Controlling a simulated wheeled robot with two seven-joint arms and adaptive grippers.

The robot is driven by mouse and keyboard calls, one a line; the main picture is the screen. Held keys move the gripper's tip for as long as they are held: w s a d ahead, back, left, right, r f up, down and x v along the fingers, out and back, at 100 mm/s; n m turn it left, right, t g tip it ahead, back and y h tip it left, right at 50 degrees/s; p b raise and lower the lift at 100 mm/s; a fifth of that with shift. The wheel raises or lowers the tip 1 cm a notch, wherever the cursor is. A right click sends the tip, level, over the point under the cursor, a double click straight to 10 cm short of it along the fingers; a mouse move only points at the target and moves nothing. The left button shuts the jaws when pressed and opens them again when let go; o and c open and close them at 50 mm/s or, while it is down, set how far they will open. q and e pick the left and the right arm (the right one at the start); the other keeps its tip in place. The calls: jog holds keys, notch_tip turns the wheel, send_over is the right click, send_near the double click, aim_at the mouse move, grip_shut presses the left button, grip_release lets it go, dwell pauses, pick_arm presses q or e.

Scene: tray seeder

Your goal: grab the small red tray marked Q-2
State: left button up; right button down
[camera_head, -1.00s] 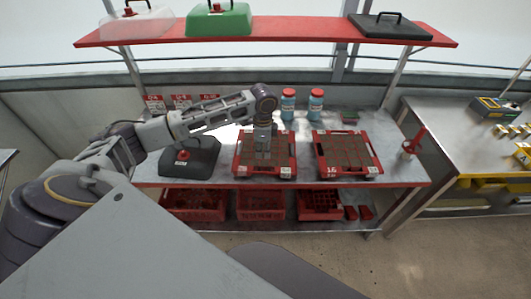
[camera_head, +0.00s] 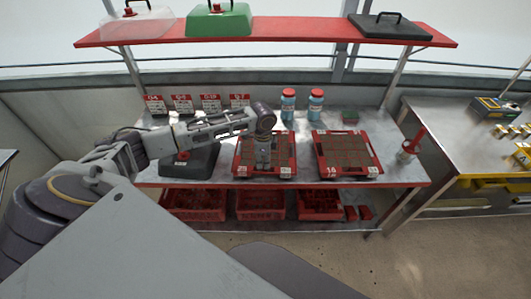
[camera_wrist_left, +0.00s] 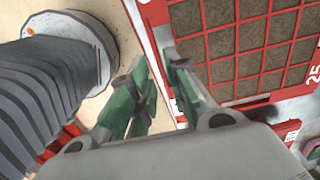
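My left gripper (camera_head: 262,168) points down over the near part of the left red tray (camera_head: 282,137), which holds brown soil-filled cells. In the left wrist view, the green fingers of my left gripper (camera_wrist_left: 157,62) stand apart with nothing visible between them, beside the tray's red edge (camera_wrist_left: 160,28). A white "25" shows on that tray there. A second red soil tray (camera_head: 316,150), apparently marked 16, lies to the right. Two small red pieces (camera_head: 358,212) sit low at the shelf's right end. I cannot read Q-2 on any tray. My right gripper is not in view.
Red-and-white cards (camera_head: 211,103) stand at the back of the bench. A black lidded thing (camera_head: 190,161) lies left of the trays. Two blue bottles (camera_head: 316,103) stand behind them. Red crates (camera_head: 260,204) fill the lower shelf. An overhead red shelf (camera_head: 290,28) spans above.

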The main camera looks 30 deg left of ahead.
aim_at(264, 172)
pick_arm(q)
jog(key=shift+f, duration=1.1)
jog(key=shift+d+f+p, duration=0.15)
jog(key=shift+f+p, duration=0.15)
jog(key=shift+f, duration=2.3)
jog(key=shift+c, duration=0.4)
grip_shut()
jog(key=shift+r, duration=0.1)
